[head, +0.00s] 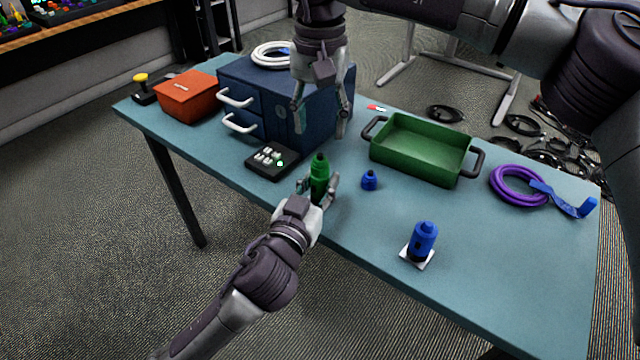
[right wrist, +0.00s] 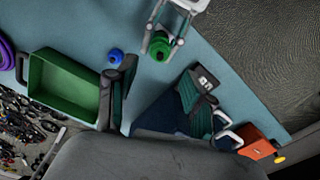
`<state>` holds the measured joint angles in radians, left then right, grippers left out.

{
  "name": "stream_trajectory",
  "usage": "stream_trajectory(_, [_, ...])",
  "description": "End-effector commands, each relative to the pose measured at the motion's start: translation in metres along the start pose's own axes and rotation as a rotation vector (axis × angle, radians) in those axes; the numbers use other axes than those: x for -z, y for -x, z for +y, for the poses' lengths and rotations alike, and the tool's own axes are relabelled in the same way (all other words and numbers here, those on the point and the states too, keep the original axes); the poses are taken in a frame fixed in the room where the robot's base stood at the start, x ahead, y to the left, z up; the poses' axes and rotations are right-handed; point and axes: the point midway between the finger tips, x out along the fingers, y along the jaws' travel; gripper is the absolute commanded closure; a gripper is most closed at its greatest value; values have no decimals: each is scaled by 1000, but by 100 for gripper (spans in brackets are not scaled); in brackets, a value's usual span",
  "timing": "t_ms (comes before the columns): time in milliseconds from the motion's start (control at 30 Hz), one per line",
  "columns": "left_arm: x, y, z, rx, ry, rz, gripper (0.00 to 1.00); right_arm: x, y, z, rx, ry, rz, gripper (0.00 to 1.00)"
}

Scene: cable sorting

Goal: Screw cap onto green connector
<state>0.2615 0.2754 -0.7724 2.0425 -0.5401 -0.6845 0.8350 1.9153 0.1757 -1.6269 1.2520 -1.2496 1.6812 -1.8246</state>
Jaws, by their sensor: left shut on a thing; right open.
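The green connector (head: 320,176) stands upright near the table's front edge, with a narrower top. I cannot tell whether that top is a separate cap. My left gripper (head: 318,190) is shut on it, with fingers on both sides. The connector (right wrist: 160,46) also shows from above in the right wrist view. My right gripper (head: 322,120) is open and empty, pointing down in front of the blue drawer box, above and behind the connector. Its two fingers stand apart in the right wrist view (right wrist: 160,88).
A small blue part (head: 369,181) and a blue connector (head: 423,240) on a white base stand to the right. A black button box (head: 272,162), blue drawer box (head: 255,112), red box (head: 188,98), green tray (head: 420,165) and purple cable (head: 518,187) are around. The front right tabletop is mostly clear.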

Motion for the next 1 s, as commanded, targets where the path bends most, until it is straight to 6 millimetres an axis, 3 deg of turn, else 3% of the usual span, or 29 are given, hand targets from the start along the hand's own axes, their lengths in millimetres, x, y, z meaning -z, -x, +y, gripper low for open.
stream_trajectory(267, [0, 0, 0, 0, 0, -1, 100, 0, -7, 0, -1, -3, -1, 48])
stream_trajectory(700, [0, 0, 0, 0, 0, -1, 100, 0, -69, 0, -1, -4, -1, 48])
stream_trajectory(1000, [0, 0, 0, 0, 0, -1, 100, 0, -80, 0, 0, -5, 1, 48])
